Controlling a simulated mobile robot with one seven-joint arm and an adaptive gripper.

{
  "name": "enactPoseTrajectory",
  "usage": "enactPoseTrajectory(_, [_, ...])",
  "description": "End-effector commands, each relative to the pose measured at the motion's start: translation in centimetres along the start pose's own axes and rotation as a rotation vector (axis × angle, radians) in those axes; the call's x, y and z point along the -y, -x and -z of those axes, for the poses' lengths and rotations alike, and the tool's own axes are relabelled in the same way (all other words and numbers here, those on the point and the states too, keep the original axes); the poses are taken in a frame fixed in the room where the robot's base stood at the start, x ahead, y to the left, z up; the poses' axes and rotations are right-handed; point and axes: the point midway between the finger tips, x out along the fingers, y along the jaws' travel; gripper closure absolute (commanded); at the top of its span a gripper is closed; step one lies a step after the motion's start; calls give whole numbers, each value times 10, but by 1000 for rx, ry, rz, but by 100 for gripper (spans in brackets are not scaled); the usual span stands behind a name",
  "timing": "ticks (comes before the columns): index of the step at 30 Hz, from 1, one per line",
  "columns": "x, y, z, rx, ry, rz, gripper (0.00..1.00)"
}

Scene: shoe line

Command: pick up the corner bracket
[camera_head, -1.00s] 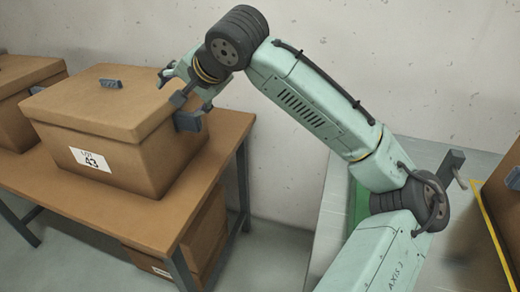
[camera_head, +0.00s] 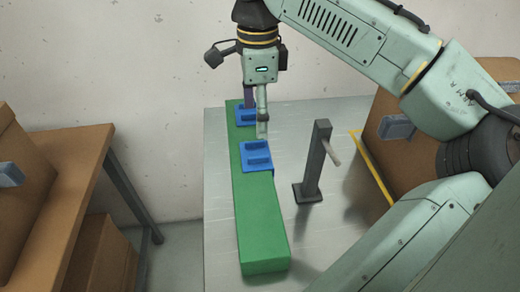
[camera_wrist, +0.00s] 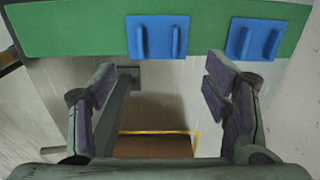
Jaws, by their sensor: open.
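Two blue brackets sit on a long green bar (camera_head: 262,222). The nearer bracket (camera_head: 257,156) is about mid-bar, with two raised ribs and a side folded over the bar's edge. The farther bracket (camera_head: 246,115) is near the far end, partly behind my gripper. Which one the task means I cannot tell. My gripper (camera_head: 256,120) is open and empty, pointing down near the far part of the bar. In the wrist view the brackets (camera_wrist: 158,37) and (camera_wrist: 254,39) lie beyond the open fingers (camera_wrist: 160,105), not between them.
A dark post (camera_head: 317,160) with a side peg stands on the metal table (camera_head: 223,185), right of the bar. A carton (camera_head: 400,150) stands farther right by a yellow line (camera_head: 372,165). A wooden table (camera_head: 85,160) with a carton (camera_head: 25,185) is left, across a gap.

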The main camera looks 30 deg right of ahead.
Motion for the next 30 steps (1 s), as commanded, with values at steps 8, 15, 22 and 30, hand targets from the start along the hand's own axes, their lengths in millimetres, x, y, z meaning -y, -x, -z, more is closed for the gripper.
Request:
enactPoseTrajectory(8, [0,-33,0,1,2,1,30])
enactPoseTrajectory(15, [-4,-61,1,-1,3,0,30])
enactPoseTrajectory(22, [-3,-85,0,0,3,2,30])
enactPoseTrajectory(30, [-3,-86,0,1,3,3,33])
